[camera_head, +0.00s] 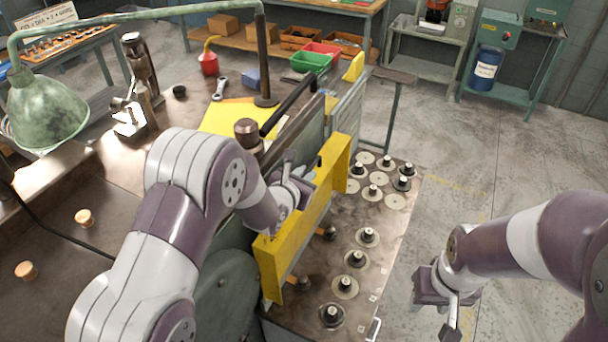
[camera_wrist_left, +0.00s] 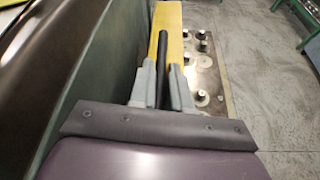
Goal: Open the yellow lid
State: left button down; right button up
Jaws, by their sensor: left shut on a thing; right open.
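The yellow lid (camera_head: 283,250) is a long, upright yellow panel along the side of the coiler machine in the head view. It also shows beyond the fingers in the left wrist view (camera_wrist_left: 168,17). My left gripper (camera_head: 307,177) is at the lid's upper edge. In the left wrist view the left gripper (camera_wrist_left: 164,75) has its two grey fingers on either side of a black bar (camera_wrist_left: 162,62), shut on it. The bar looks like the lid's handle; the head view mostly hides it behind the gripper. My right gripper (camera_head: 450,314) is open and empty, over the floor at the lower right.
A metal plate (camera_head: 384,225) with several black pegs on pale discs lies right of the lid. A green lamp (camera_head: 47,108) hangs over the workbench at left. A black lever (camera_head: 288,104) rises behind the lid. Open floor lies to the right.

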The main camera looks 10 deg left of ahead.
pick_arm(q)
jog(key=shift+s+f, duration=0.25)
jog(key=shift+f, duration=0.35)
jog(key=c, duration=1.4)
grip_release()
jog(key=shift+c, duration=0.2)
jog(key=shift+w+a+r, duration=0.15)
jog(key=shift+w, duration=0.1)
jog(key=shift+r, duration=0.1)
jog(key=shift+s+r, duration=0.15)
jog(key=shift+s, duration=0.25)
jog(key=v, duration=1.1)
jog(key=shift+s+a, duration=0.1)
jog(key=shift+a, duration=0.05)
